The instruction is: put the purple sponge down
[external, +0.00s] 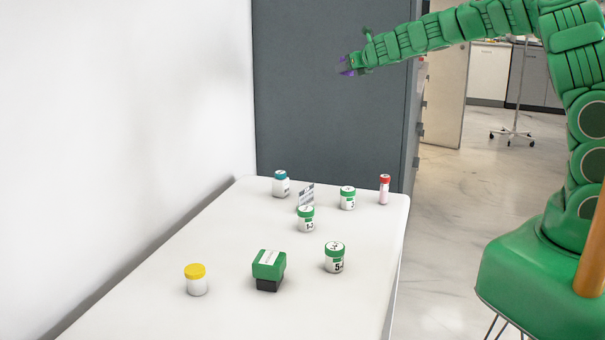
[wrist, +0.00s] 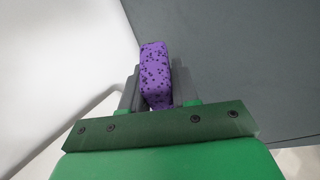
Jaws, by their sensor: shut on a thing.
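The purple sponge (wrist: 155,70) has dark spots and sits between the two fingers of my gripper (wrist: 157,88) in the wrist view. My gripper is shut on it. In the external view my gripper (external: 347,66) is stretched out to the left, high above the far end of the white table (external: 130,290), in front of the dark grey cabinet. Only small bits of purple show there, at the fingertips. The sponge touches nothing but the gripper.
On the table stand a teal-capped bottle (external: 281,184), a red-capped tube (external: 384,190), several green-lidded jars (external: 334,259), a small sign (external: 305,195), a yellow-lidded jar (external: 196,281) and a green-and-black block (external: 268,270). The near left tabletop is bare. A grey cabinet (external: 330,100) stands behind.

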